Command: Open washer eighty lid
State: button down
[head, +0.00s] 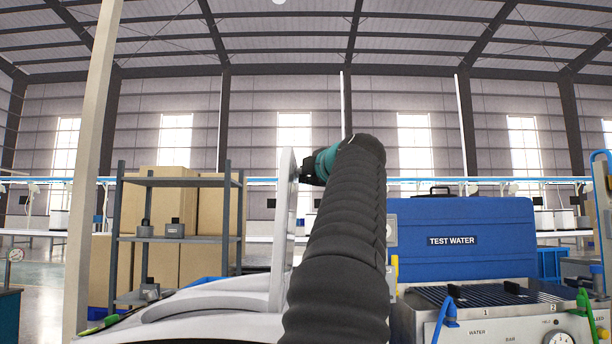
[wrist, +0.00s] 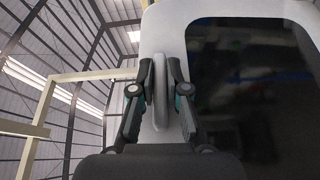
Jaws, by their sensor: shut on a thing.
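The white washer lid (head: 281,230) stands steeply raised above the white washer body (head: 205,325) in the head view, seen nearly edge-on. In the wrist view the lid (wrist: 166,30) fills the right side, with a large dark window (wrist: 255,85) in it. My gripper (wrist: 162,80) is shut on the lid's upright pale handle (wrist: 160,92), one finger on each side. In the head view my gripper (head: 308,168) is at the lid's upper part, and my dark arm hides much of what lies behind it. The number eighty is not legible in either view.
A blue case marked TEST WATER (head: 460,255) and a test bench with a gauge (head: 500,322) stand to the right. A metal shelf (head: 180,238) with boxes behind it is at the left. A pale post (head: 93,170) rises nearer at the left.

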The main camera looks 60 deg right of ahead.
jog(key=c, duration=1.2)
grip_release()
jog(key=shift+o, duration=0.2)
jog(key=v, duration=1.2)
jog(key=shift+d, duration=0.1)
